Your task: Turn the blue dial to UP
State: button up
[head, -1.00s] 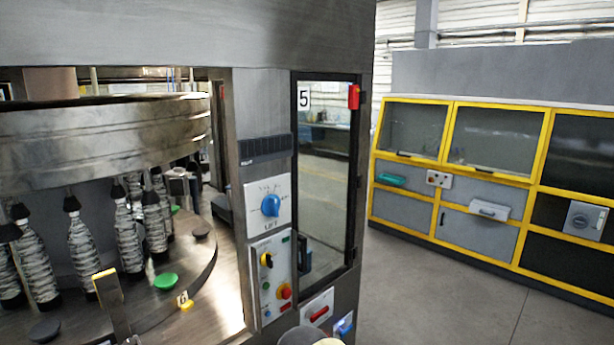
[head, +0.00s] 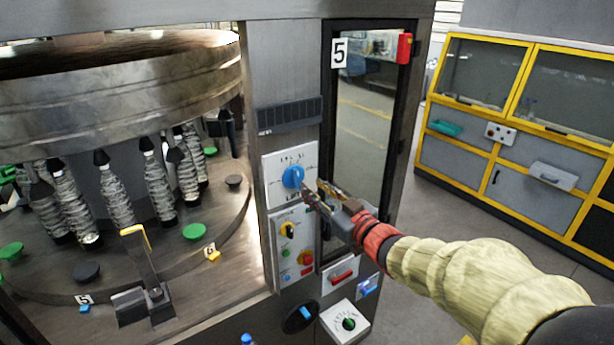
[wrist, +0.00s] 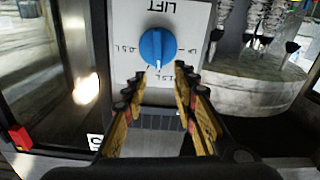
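The blue dial (head: 292,177) sits on a white plate (head: 271,170) marked LIFT on the machine's front column. In the wrist view the dial (wrist: 157,48) appears upside down, and its white pointer mark faces the picture's bottom, by small printed labels. I cannot read an UP label. My gripper (head: 314,187) is just in front of the plate, right of and slightly below the dial in the head view. In the wrist view my gripper (wrist: 161,72) is open, its two fingertips apart on either side of the dial's lower edge. Contact cannot be told.
Below is a control panel (head: 285,260) with a yellow-black switch and a red knob. A glass door (head: 365,150) with a 5 label stands right of the column. A round table (head: 215,232) with bottles is at left. A green dial (head: 348,323) is lower down.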

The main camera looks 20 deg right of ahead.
aim_at(298, 176)
jog(key=x, duration=0.7)
jog(key=shift+w+f+p, duration=0.15)
jog(key=shift+w+p, duration=0.1)
jog(key=shift+p, duration=0.05)
jog(key=shift+d, duration=0.1)
jog(key=shift+c, duration=0.3)
grip_shut()
